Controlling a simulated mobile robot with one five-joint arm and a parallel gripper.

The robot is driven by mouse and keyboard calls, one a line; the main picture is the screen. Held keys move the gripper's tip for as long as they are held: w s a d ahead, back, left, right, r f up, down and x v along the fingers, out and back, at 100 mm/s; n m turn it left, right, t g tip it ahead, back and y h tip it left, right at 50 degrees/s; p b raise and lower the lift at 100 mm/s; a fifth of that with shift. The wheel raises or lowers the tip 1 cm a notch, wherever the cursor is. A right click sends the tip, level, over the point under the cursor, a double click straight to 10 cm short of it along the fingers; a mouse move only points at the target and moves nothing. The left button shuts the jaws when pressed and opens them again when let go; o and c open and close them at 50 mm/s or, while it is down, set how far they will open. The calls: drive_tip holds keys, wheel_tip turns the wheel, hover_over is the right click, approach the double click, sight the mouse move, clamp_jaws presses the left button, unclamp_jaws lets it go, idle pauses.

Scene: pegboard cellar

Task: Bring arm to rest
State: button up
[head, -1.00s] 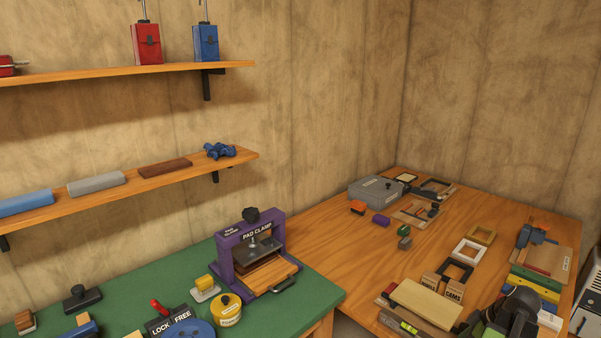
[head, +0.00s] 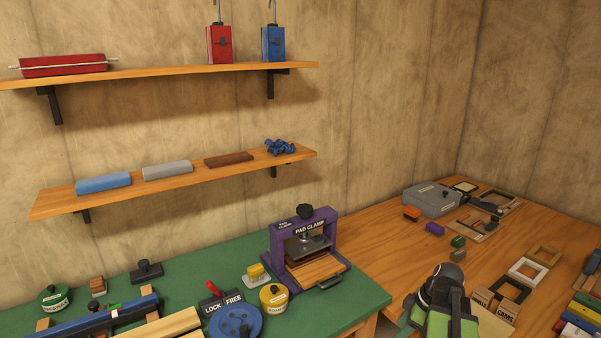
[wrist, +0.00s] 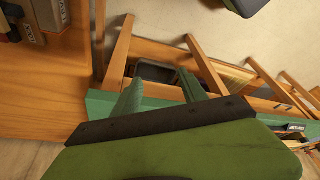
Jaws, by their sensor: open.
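My gripper (wrist: 158,95) shows in the wrist view as two green fingers standing apart, with nothing between them. Beyond the fingers are a bench's wooden legs and a dark bin (wrist: 156,73) low under the bench. In the head view my arm is at the bottom right, in front of the wooden table (head: 385,238); the fingertips cannot be made out there.
A green-topped bench (head: 215,268) holds a purple pad clamp (head: 275,262), a blue wheel (head: 235,322) and a yellow tin (head: 273,297). The wooden table carries a grey box (head: 432,198) and several frames. Two shelves (head: 165,74) hang on the wall.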

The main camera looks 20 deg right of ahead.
drive_tip(key=w+a+m+g+h, duration=0.1)
drive_tip(key=a+m, duration=0.2)
drive_tip(key=a, duration=0.6)
drive_tip(key=w+a+m+h+p, duration=0.1)
drive_tip(key=a+m, duration=0.2)
drive_tip(key=a, duration=0.7)
drive_tip(key=w+a+m+g+h, duration=0.1)
drive_tip(key=w+a+m, duration=0.1)
drive_tip(key=a, duration=0.8)
drive_tip(key=shift+a+m+g, duration=0.25)
drive_tip(key=shift+m+g, duration=0.05)
drive_tip(key=shift+m, duration=0.6)
drive_tip(key=shift+r, duration=0.1)
